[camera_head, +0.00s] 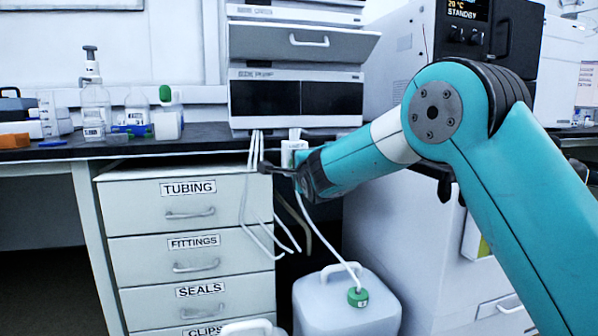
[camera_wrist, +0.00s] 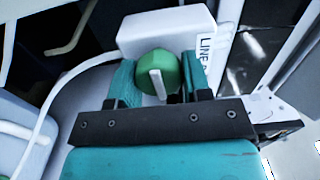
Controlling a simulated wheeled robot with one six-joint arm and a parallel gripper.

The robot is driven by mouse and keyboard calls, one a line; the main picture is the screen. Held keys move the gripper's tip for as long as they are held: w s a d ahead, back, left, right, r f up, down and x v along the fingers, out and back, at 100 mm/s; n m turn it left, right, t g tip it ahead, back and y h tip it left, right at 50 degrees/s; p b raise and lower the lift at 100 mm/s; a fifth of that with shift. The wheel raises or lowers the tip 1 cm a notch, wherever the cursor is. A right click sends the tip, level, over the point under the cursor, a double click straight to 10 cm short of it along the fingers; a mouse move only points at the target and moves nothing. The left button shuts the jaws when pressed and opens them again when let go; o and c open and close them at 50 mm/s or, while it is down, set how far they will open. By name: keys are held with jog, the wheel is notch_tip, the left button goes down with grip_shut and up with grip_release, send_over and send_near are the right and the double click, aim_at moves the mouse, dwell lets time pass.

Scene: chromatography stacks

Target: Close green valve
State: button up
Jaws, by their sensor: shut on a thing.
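The green valve (camera_wrist: 157,71) is a round green knob with a pale lever across it. It sits on a white block labelled "LINE" (camera_wrist: 160,29), whose label is partly cut off. My gripper (camera_wrist: 158,80) has its two teal fingers on either side of the green knob, shut on it. In the head view my gripper (camera_head: 285,170) is at the bench's front edge, below the stacked instrument. The white block (camera_head: 293,152) shows there just above it, and the green knob is hidden behind my gripper.
White tubes (camera_head: 262,215) hang beside the drawer unit (camera_head: 185,245). A jug with a green cap (camera_head: 345,300) stands on the floor below my arm. The chromatography stack (camera_head: 297,98) stands on the dark bench (camera_head: 180,143), with bottles at the left.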

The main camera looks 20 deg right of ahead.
dwell(0.4)
jog(key=o, duration=0.9)
jog(key=shift+c, duration=0.2)
jog(key=s+p, duration=0.1)
jog(key=s, duration=1.6)
jog(key=shift+s+p, duration=0.25)
jog(key=shift+p, duration=0.05)
